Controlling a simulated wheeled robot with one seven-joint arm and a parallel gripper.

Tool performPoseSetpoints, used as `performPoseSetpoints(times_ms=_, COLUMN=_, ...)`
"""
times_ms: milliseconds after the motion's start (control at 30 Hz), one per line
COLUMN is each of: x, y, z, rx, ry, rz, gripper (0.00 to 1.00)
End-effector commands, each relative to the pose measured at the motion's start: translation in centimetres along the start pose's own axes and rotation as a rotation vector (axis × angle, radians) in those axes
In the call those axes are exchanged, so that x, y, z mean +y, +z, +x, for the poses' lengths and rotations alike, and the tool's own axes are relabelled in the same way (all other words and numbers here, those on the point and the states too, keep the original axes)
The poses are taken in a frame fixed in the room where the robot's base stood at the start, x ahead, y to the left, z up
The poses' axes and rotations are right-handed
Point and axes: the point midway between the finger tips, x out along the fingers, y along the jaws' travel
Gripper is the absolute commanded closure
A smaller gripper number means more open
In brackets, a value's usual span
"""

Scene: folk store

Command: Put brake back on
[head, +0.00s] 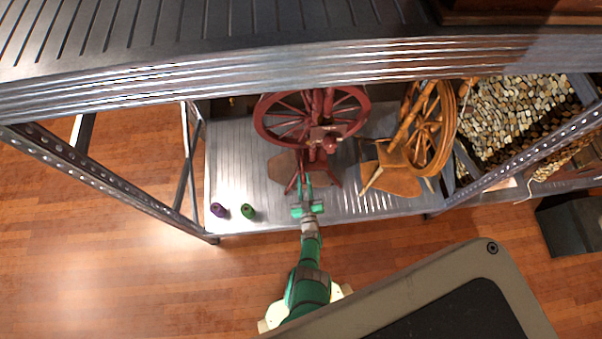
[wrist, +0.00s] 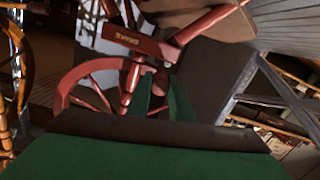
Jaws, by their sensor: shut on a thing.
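A dark red spinning wheel (head: 328,140) stands on the metal shelf, and it also shows tilted in the wrist view (wrist: 137,43). My gripper (head: 304,182) reaches in from the front to the lower front of this red wheel. In the wrist view its green fingers (wrist: 163,85) are close together beside a turned red post, shut on a small red part of the spinning wheel. The exact part between the fingers is mostly hidden. I cannot pick out the brake as a separate piece.
A light brown spinning wheel (head: 425,130) stands close on the right. A purple spool (head: 218,210) and a green spool (head: 248,211) are at the shelf's front left. The upper shelf (head: 250,75) overhangs, and metal uprights flank the bay.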

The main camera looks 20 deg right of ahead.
Motion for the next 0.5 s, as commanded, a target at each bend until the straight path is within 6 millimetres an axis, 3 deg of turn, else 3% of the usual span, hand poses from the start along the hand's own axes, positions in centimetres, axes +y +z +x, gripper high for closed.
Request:
performPoseSetpoints(times_ms=400, x=0.33, y=-0.14, z=-0.50, rx=0.019, ry=0.009, rz=0.004, gripper=1.00)
performPoseSetpoints(times_ms=433, x=0.33, y=-0.15, z=-0.49, rx=0.019, ry=0.009, rz=0.004, gripper=0.76)
performPoseSetpoints(times_ms=500, x=0.30, y=-0.14, z=-0.50, rx=0.019, ry=0.008, rz=0.004, gripper=0.62)
